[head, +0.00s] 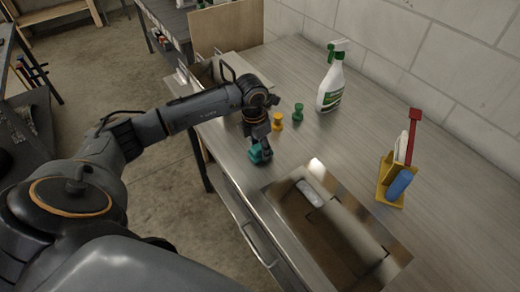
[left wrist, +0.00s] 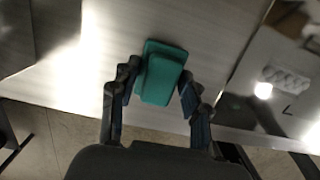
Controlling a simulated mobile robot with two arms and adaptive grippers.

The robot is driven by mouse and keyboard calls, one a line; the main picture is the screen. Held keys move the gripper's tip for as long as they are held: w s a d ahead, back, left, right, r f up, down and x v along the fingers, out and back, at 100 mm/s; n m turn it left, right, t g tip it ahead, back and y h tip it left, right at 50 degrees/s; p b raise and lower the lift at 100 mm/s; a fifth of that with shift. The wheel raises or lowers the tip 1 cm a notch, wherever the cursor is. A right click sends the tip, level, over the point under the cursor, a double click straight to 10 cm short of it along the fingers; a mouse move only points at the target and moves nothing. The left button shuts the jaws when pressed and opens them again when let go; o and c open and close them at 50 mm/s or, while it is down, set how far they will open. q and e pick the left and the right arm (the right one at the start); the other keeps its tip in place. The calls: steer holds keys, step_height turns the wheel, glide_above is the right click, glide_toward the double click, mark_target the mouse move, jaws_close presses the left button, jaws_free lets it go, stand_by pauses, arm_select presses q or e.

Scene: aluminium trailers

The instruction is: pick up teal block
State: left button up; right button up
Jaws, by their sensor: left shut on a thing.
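The teal block (head: 256,157) is at the near left edge of the metal counter, beside the sink. In the left wrist view the teal block (left wrist: 161,72) shows between the two fingers. My left gripper (head: 262,147) points down over it and is shut on it, with one finger on each side. In the head view the gripper hides part of the block. I cannot tell whether the block still touches the counter. My right gripper is not in view.
A yellow piece (head: 277,121) and a green piece (head: 298,112) stand just behind the gripper. A white spray bottle (head: 331,84) is farther back. A sink (head: 345,232) opens at the front right. A yellow holder (head: 387,188) with a brush stands at the right.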

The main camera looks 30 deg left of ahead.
arm_select(q)
steer(key=s+d+r+b, duration=0.5)
steer(key=s+d+r, duration=0.2)
steer(key=s+r, duration=0.5)
steer(key=shift+d, duration=0.15)
